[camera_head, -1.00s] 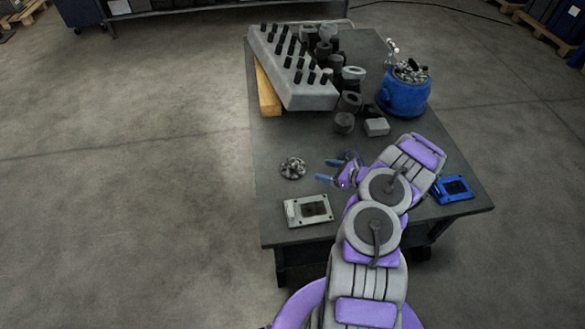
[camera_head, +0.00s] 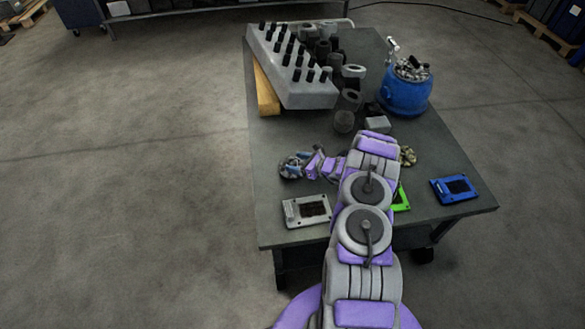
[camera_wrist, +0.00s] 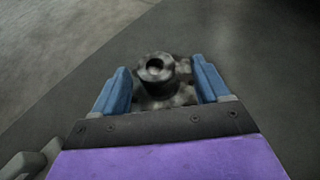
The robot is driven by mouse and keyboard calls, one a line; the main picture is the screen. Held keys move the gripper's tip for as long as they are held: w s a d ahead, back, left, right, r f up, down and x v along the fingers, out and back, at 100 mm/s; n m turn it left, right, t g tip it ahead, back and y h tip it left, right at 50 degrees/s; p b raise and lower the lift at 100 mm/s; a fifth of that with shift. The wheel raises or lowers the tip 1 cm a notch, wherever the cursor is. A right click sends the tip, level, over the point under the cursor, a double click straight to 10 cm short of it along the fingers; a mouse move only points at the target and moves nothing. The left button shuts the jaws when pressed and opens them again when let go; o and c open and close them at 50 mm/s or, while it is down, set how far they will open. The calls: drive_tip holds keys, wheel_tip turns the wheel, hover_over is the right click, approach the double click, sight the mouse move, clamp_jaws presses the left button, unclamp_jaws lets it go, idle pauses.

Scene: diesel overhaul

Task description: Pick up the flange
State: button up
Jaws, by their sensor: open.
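The grey metal flange (camera_wrist: 156,68) lies on the dark table top, its round raised hub facing up. In the wrist view it sits between the two blue fingers of my gripper (camera_wrist: 161,85), with a gap to each finger. My gripper is open and holds nothing. In the head view my gripper (camera_head: 294,164) is right at the flange (camera_head: 286,170), which is mostly hidden behind the fingers. I cannot tell the exact height of the fingertips over the table.
A silver plate (camera_head: 290,213), a partly hidden green plate (camera_head: 401,199) and a blue plate (camera_head: 440,191) lie near the front. A brassy round part (camera_head: 408,156) is right of my arm. A grey engine block (camera_head: 293,88) and blue pot (camera_head: 404,97) stand farther back.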

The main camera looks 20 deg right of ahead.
drive_tip(key=shift+x, duration=0.75)
drive_tip(key=shift+w+a+f, duration=0.1)
drive_tip(key=shift+w+a, duration=0.25)
drive_tip(key=shift+a, duration=0.2)
drive_tip(key=shift+d, duration=0.15)
drive_tip(key=c, duration=0.5)
clamp_jaws()
